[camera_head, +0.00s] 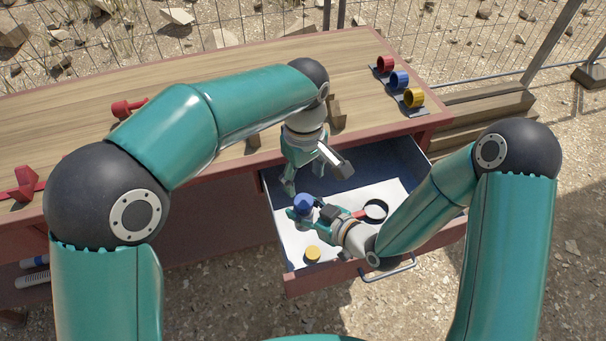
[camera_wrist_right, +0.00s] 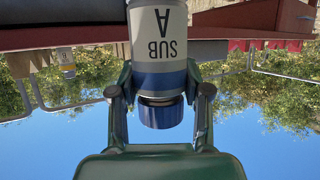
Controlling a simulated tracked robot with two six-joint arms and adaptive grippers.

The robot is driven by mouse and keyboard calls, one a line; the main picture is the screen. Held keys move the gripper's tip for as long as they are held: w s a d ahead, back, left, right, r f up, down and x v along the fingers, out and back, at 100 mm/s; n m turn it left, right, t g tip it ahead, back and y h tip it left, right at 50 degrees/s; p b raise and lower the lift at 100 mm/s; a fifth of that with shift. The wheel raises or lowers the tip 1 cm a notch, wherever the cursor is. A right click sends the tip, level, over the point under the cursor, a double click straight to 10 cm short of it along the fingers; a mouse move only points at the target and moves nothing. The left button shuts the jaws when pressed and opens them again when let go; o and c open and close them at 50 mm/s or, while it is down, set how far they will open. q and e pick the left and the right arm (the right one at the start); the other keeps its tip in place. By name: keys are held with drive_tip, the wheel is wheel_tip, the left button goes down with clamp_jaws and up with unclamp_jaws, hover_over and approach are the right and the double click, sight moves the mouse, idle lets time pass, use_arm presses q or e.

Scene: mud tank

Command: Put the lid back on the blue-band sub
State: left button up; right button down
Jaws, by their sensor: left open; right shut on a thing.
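The blue-band sub (camera_wrist_right: 159,40) is a white cylinder marked "SUB A" in the right wrist view, with a blue band and a narrower dark-blue cap-like end (camera_wrist_right: 160,112). That view is inverted, with sky at the bottom, so this end points up. My right gripper (camera_wrist_right: 160,75) is shut on the sub near its blue band. In the head view the blue end (camera_head: 303,202) shows above the open drawer, with my right gripper (camera_head: 312,213) beside it. My left gripper (camera_head: 289,183) is open, pointing down just above and left of the blue end. I cannot tell whether that end is the lid.
Red (camera_head: 385,64), blue (camera_head: 399,79) and yellow (camera_head: 413,97) cups lie at the bench's right end. Red clamp-like pieces (camera_head: 127,107) stand at the left.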

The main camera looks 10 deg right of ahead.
sight(304, 200)
use_arm(q)
drive_tip(key=shift+f, duration=4.05)
drive_tip(key=shift+c, duration=0.3)
drive_tip(key=c, duration=1.1)
drive_tip(key=o, duration=1.2)
drive_tip(key=shift+o, duration=0.2)
drive_tip(key=shift+r, duration=0.1)
drive_tip(key=shift+r, duration=2.2)
drive_tip(key=shift+c, duration=0.4)
